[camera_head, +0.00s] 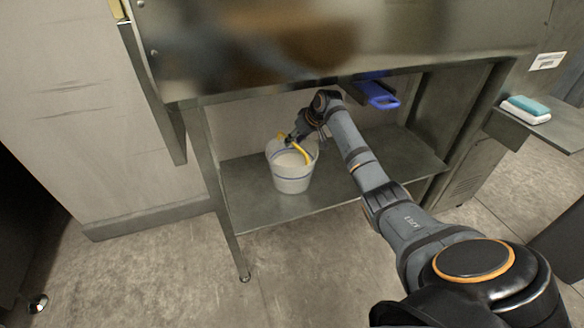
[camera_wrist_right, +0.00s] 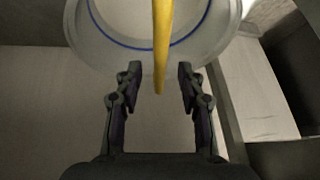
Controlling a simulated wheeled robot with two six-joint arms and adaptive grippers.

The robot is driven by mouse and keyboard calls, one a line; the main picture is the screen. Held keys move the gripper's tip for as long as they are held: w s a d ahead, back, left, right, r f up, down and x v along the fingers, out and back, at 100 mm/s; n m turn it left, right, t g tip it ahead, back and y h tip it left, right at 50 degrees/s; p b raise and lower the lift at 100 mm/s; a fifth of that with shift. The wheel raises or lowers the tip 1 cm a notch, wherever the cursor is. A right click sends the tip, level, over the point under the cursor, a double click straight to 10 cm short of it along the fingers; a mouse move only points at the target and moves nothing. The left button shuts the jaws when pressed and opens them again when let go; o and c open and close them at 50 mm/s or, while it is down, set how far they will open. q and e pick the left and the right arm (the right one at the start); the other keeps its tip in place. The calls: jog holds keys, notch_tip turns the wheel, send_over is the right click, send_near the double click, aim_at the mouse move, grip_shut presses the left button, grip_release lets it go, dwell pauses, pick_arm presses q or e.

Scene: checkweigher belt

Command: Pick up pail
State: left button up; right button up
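The pail (camera_head: 291,174) is a whitish bucket with a blue line around it and a yellow handle (camera_head: 300,151). It stands upright on the lower metal shelf. In the right wrist view the pail (camera_wrist_right: 88,40) fills the top, and the yellow handle (camera_wrist_right: 162,50) runs down between my fingers. My right gripper (camera_head: 290,141) is at the pail's rim in the head view. In the right wrist view the fingers of my right gripper (camera_wrist_right: 158,75) are apart, one on each side of the handle's end, with gaps to both. My left gripper is not in view.
The lower shelf (camera_head: 250,210) has free room right of the pail. The metal bench (camera_head: 330,50) overhangs it closely. A blue handled item (camera_head: 379,95) hangs under the bench. A side ledge (camera_head: 560,130) at the right holds a blue-and-white block (camera_head: 527,109).

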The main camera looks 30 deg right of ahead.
jog(key=x, duration=0.3)
jog(key=shift+f, duration=0.1)
jog(key=shift+c, duration=1.1)
grip_shut()
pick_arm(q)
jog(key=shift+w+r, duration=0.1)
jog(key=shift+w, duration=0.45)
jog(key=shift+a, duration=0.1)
pick_arm(e)
jog(key=shift+w+r, duration=0.1)
jog(key=shift+r, duration=0.1)
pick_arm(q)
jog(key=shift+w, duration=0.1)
